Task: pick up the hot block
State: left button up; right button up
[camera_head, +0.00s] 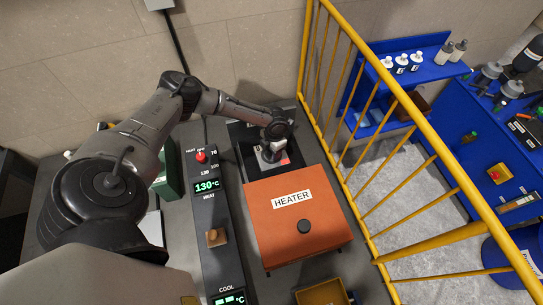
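My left arm reaches in from the left, and my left gripper (268,160) points down over the dark plate (246,150) just behind the heater. The fingers are small and partly hidden by the wrist, so I cannot tell whether they are open or shut. A small reddish patch (285,158) shows right beside the fingers; I cannot tell whether it is the hot block or whether it is being touched. The orange heater (277,226), labelled HEATER and with a dark round knob on top, stands just in front of the gripper. My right gripper is not in view.
A dark control panel (208,205) left of the heater reads 130 °C and has a red knob and a tan piece (216,237). A yellow tray (323,292) sits in front. A yellow railing (405,100) closes off the right side, with blue shelves (437,50) beyond.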

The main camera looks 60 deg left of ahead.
pick_arm(q)
grip_shut()
jog(key=shift+w+r, duration=0.1)
dwell(0.5)
